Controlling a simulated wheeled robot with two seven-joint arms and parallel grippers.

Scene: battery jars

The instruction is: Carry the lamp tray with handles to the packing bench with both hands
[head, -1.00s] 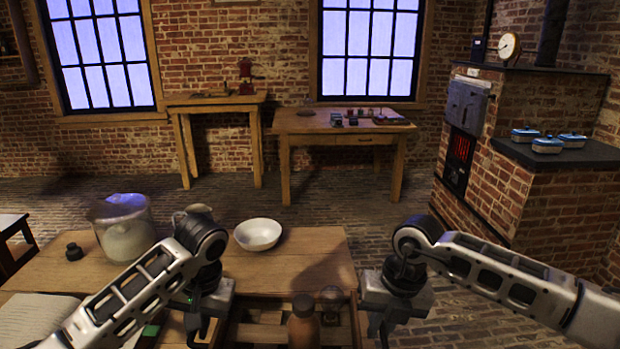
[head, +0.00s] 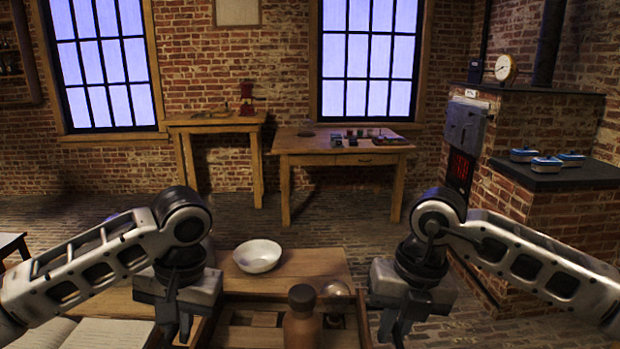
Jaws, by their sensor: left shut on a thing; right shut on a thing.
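The wooden lamp tray (head: 362,318) is in the head view at the bottom middle, between my two grippers; its near part is cut off by the frame. A brown bottle (head: 300,325) and a round glass piece (head: 335,290) stand in it. My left gripper (head: 176,330) is shut at the tray's left side, and my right gripper (head: 396,330) is shut at its right side. The handles themselves are hidden by the fingers. Two benches stand at the back wall, a larger one (head: 345,160) and a narrower one (head: 214,121); I cannot tell which is the packing bench.
A wooden table (head: 310,263) lies just beyond the tray, with a white bowl (head: 258,256) on it. An open book (head: 110,333) is at lower left. A brick stove (head: 540,210) with blue dishes (head: 547,163) stands at right. Brick floor (head: 330,215) is clear before the benches.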

